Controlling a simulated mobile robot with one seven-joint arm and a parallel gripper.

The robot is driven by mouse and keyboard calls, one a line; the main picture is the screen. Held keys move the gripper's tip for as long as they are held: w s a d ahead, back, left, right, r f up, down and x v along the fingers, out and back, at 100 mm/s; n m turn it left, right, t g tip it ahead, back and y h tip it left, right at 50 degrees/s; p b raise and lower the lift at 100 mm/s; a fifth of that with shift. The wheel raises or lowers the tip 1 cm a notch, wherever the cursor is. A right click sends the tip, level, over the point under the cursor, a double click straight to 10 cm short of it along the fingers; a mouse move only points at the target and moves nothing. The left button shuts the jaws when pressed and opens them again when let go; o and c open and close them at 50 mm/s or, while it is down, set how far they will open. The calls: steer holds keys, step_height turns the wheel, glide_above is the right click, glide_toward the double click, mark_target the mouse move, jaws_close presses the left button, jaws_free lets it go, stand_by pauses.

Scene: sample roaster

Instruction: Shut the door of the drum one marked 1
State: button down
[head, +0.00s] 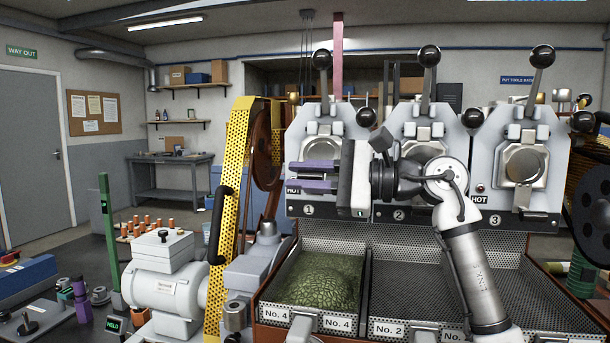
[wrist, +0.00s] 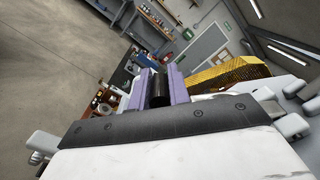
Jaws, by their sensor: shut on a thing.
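Drum one (head: 300,130) is the left of three grey roaster fronts, with a "1" plate (head: 309,210) under it. Its round door area (head: 322,148) shows just above my gripper; the lower part is hidden, so I cannot tell how far the door stands open. A lever with a black ball (head: 322,59) rises above it. My gripper (head: 290,178) lies sideways before drum one, its purple fingers pointing left. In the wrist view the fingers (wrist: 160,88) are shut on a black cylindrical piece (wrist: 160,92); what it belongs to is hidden.
Drum two (head: 425,130) and drum three (head: 525,150) stand to the right. Below are mesh trays; the left tray (head: 358,250) holds green beans. A yellow perforated guard (head: 232,160) with a wheel stands close left. A grey motor (head: 162,285) sits at lower left.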

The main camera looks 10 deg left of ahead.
steer(key=c, duration=1.3)
jaws_free()
step_height(320, 180, up, 20)
steer(key=shift+w+p, duration=0.1)
steer(key=shift+p, duration=1.05)
steer(key=shift+f, duration=0.1)
